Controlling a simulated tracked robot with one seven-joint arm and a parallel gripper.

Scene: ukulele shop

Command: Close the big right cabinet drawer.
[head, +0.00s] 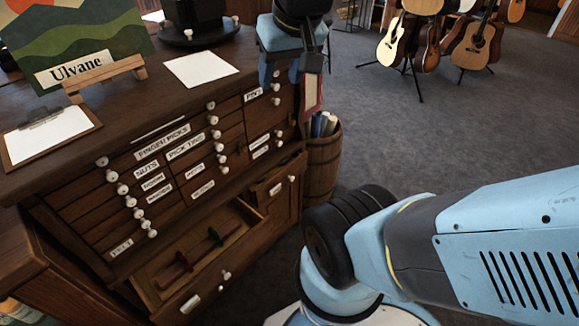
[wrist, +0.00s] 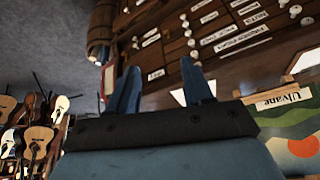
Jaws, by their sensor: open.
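The dark wooden cabinet (head: 75,190) has labelled small drawers above and big drawers below. My gripper (head: 279,76) points down above the cabinet's far right end, apart from both big drawers. The wrist view shows its two blue fingers (wrist: 161,88) spread and empty, with the small drawers (wrist: 215,35) beyond.
A barrel (head: 323,160) with rolled sheets stands against the cabinet's right end, below a red-edged tag (head: 313,92). Grey carpet (head: 400,140) is clear toward the guitars (head: 475,42).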

